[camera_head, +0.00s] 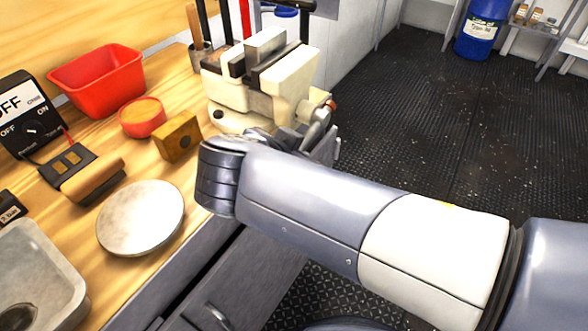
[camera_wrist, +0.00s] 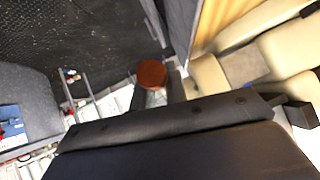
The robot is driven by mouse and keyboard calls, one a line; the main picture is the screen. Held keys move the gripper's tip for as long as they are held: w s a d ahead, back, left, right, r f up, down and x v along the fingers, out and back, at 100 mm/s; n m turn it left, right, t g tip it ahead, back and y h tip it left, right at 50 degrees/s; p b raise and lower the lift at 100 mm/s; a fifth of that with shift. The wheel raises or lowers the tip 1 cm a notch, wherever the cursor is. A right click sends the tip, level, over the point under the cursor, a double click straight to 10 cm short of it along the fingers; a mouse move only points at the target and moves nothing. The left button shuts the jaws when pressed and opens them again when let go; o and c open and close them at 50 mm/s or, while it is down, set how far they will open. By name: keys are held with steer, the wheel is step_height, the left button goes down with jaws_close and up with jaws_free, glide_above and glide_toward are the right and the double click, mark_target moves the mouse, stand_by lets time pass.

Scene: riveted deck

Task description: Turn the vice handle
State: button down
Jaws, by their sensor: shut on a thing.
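The cream vice (camera_head: 262,85) is mounted at the bench's right edge, with grey jaws on top. Its handle (camera_head: 319,122) is on the side facing the open floor and has an orange-red end knob. In the wrist view the handle's round red-brown knob (camera_wrist: 152,73) stands just beyond the dark gripper body. My gripper (camera_head: 324,146) is at the handle, low on the vice's right side, and is shut on it. My own wrist and forearm hide much of the grip. The cream vice body (camera_wrist: 260,58) also shows at the right of the wrist view.
The wooden bench holds a red bin (camera_head: 97,78), a round red container (camera_head: 142,117), a wooden block (camera_head: 177,136), a pale disc (camera_head: 141,217) and a switch box (camera_head: 30,113). Drawers are below the bench edge. The dark floor to the right is open; a blue drum (camera_head: 482,30) stands far back.

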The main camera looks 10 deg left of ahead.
steer(key=f+t+b, duration=0.1)
steer(key=b, duration=0.4)
steer(key=w+f+t+h+b, duration=0.1)
steer(key=f+t+b, duration=0.1)
steer(key=b, duration=0.4)
steer(key=shift+d+f+t, duration=0.15)
steer(key=shift+f+t, duration=0.1)
steer(key=shift+t, duration=0.05)
steer(key=shift+w+b, duration=0.1)
steer(key=shift+b, duration=0.4)
steer(key=shift+r, duration=0.1)
steer(key=c, duration=1.4)
jaws_free()
steer(key=shift+c, duration=0.2)
steer(key=p+v, duration=0.2)
steer(key=v, duration=0.8)
steer(key=shift+s+p, duration=0.3)
steer(key=shift+s, duration=0.1)
